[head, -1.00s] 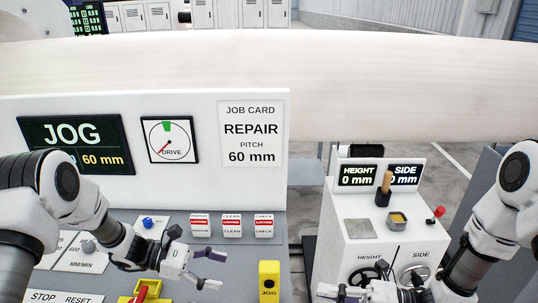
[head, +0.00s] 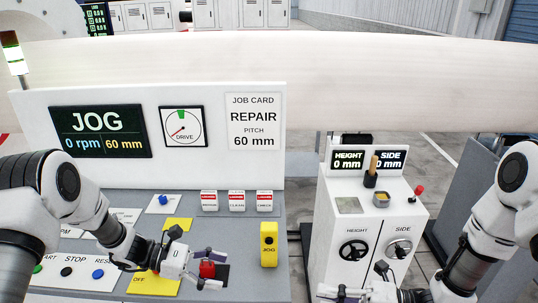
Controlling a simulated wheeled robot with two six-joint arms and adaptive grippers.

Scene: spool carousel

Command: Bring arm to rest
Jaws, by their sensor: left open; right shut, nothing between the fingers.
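My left arm (head: 92,205) comes in from the left over the control desk. Its gripper (head: 212,268) is open above the desk's front part. A red knob (head: 207,269) shows between its fingers in the picture; I cannot tell whether they touch it. My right arm (head: 495,225) comes in from the right in front of the white cabinet. Its gripper (head: 345,295) is shut and empty at the bottom edge, partly cut off, low in front of the cabinet.
The control desk (head: 225,240) has a JOG display (head: 100,132), white-and-red switches and a yellow JOG box (head: 268,245). The white cabinet (head: 338,225) bears handwheels (head: 354,251), a wooden-handled tool (head: 371,170) and a red-topped lever (head: 419,191). A large pale roller (head: 300,80) spans behind.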

